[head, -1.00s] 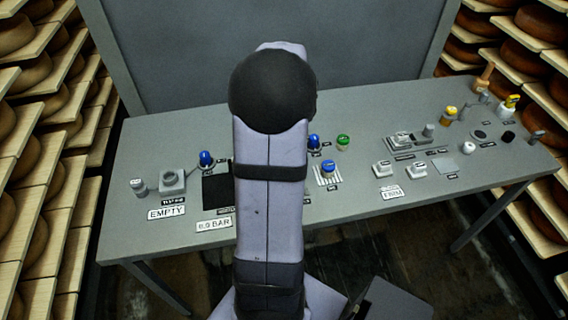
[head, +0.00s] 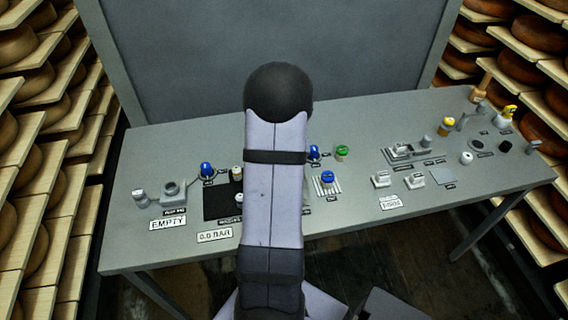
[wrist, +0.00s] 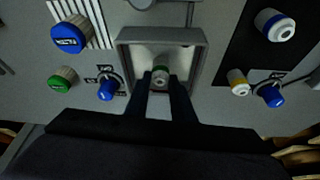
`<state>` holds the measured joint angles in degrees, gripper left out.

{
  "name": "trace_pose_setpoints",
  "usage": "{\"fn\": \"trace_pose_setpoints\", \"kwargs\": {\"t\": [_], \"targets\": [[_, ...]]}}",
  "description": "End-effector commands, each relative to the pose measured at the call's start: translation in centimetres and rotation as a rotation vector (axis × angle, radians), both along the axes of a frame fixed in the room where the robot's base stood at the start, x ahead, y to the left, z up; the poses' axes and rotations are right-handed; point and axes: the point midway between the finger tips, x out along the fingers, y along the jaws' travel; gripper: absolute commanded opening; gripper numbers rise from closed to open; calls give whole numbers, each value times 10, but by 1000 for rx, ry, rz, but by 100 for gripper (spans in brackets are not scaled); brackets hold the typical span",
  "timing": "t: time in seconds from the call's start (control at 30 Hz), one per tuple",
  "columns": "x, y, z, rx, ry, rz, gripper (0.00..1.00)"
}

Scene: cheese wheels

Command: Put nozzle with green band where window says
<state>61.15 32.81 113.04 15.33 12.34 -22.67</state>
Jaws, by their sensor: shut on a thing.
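My gripper (wrist: 160,80) is shut on a small white nozzle with a green band (wrist: 160,70). In the wrist view the nozzle sits between the two dark fingertips, within the outline of a square grey walled tray (wrist: 122,62). I cannot tell whether it touches the tray floor. In the head view my arm hides the gripper, nozzle and tray. Lettered windows on the table's front read EMPTY (head: 168,223) and what looks like 0.0 BAR (head: 214,236). Another at the right (head: 391,203) seems to read FIRM.
A dark mat (wrist: 240,45) holds a white nozzle with a blue band (wrist: 275,25). A yellow-banded nozzle (wrist: 238,82) stands near a blue valve knob (wrist: 273,96). Another blue knob (wrist: 68,38), a green knob (wrist: 60,80) and a blue valve (wrist: 107,90) lie across the tray.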

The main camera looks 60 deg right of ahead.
Motion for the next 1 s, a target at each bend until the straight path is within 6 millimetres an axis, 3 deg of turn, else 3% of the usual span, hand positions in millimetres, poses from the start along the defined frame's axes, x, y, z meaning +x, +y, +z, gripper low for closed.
{"fn": "trace_pose_setpoints", "kwargs": {"t": [0.47,0.5,0.57,1.0], "targets": [[0,0,-8,-1,0,0,0],[0,0,-8,-1,0,0,27],[0,0,-7,-1,0,0,41],[0,0,-2,-1,0,0,41]]}}
